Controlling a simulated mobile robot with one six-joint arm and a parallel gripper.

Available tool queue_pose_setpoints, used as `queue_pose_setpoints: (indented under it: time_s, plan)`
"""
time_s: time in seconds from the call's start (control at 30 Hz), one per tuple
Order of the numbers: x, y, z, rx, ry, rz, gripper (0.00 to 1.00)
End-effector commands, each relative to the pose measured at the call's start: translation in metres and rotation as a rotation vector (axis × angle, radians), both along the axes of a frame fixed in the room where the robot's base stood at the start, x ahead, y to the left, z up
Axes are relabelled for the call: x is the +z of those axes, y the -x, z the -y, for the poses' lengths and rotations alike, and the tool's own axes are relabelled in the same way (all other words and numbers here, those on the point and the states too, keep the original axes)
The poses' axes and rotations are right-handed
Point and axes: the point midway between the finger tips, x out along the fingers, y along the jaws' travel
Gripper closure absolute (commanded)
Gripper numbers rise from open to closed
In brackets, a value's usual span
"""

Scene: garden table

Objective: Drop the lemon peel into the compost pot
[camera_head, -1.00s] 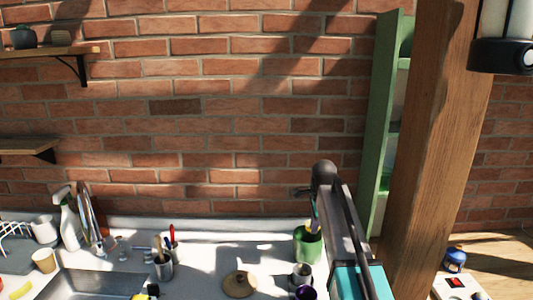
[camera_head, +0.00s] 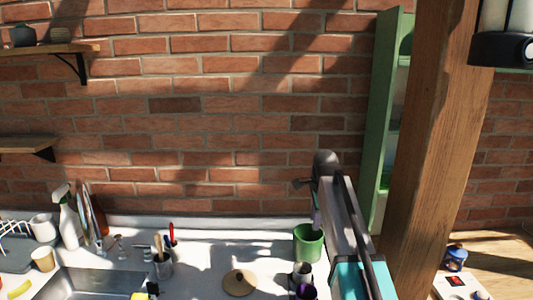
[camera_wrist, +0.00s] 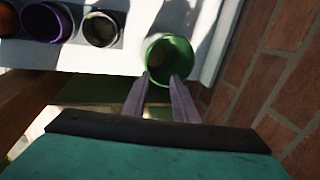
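A green pot (camera_head: 308,243), which fits the compost pot, stands upright at the back of the counter. In the wrist view the green pot (camera_wrist: 186,48) shows its round open mouth, with something dull and brownish inside that I cannot make out. My gripper (camera_wrist: 161,76) is open, its two fingers apart with nothing visible between them, and the tips overlap the near rim in that view. In the head view my gripper (camera_head: 316,222) is just above the pot. I cannot identify the lemon peel for certain; a curved yellow piece (camera_head: 20,289) lies at the far lower left.
A round wooden lid (camera_head: 239,283) lies left of the pot. A purple pot (camera_wrist: 46,22) and a grey can (camera_wrist: 101,29) stand beside it. A utensil cup (camera_head: 163,266) and sink are further left. A wooden post (camera_head: 435,130) rises at right; the brick wall is behind.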

Motion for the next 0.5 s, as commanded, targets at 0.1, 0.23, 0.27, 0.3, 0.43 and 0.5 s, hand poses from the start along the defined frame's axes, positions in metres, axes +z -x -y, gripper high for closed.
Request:
queue_pose_setpoints:
  time_s: [0.1,0.23,0.27,0.3,0.43,0.5]
  plan:
    - [0.013,0.003,0.000,0.000,0.000,0.001,0.74]
    - [0.028,0.007,0.000,0.000,0.000,0.002,0.74]
    - [0.031,0.008,0.000,0.000,0.000,0.001,0.74]
    - [0.036,0.009,0.001,0.000,0.000,0.002,0.74]
    - [0.051,0.013,0.001,0.000,0.000,0.002,0.74]
    - [0.060,0.015,0.001,0.000,0.000,0.003,0.74]
